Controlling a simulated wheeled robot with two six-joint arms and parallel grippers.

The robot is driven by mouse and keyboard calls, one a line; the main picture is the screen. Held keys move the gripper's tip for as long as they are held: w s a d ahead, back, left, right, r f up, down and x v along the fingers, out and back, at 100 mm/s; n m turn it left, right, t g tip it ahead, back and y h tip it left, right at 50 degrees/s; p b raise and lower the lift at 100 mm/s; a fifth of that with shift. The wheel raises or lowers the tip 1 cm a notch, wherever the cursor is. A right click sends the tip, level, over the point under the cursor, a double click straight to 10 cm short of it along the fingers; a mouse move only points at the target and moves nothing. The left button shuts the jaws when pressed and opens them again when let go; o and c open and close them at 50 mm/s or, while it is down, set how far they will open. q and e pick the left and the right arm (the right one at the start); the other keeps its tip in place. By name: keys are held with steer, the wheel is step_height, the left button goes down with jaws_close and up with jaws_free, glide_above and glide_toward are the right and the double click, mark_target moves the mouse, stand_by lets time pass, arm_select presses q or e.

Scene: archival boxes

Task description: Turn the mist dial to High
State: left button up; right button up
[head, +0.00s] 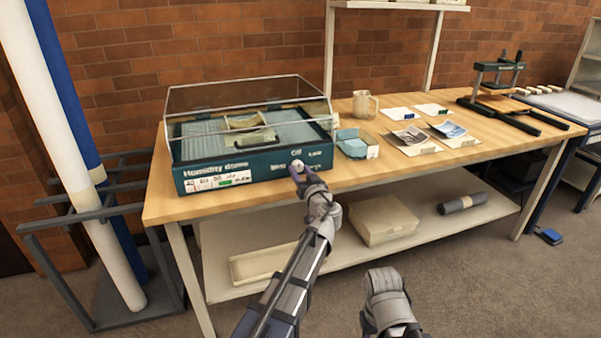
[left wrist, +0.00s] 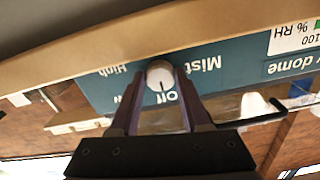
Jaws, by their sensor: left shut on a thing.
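The mist dial is a small white round knob (head: 297,164) on the dark teal front panel of the humidity dome (head: 250,172). My left gripper (head: 301,174) reaches it from the front and is shut on it. The left wrist view shows the panel upside down, with the knob (left wrist: 160,76) between the two fingertips (left wrist: 160,88). A dark line on the knob appears to point toward "Off". "Mist" and "High" are readable on either side; the "Low" label is mostly hidden by a finger. My right gripper is not in view.
The dome stands on a wooden bench (head: 365,170) with a clear cover (head: 250,95). A lower shelf holds a beige box (head: 383,222).

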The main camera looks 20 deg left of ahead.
arm_select(q)
jaws_close()
steer(key=m, duration=0.5)
steer(key=shift+m, duration=0.4)
steer(key=m, duration=0.5)
steer(key=shift+r, duration=0.1)
steer(key=m, duration=0.6)
steer(key=shift+s+m, duration=0.1)
steer(key=shift+m, duration=0.3)
steer(key=m, duration=0.6)
steer(key=shift+r, duration=0.1)
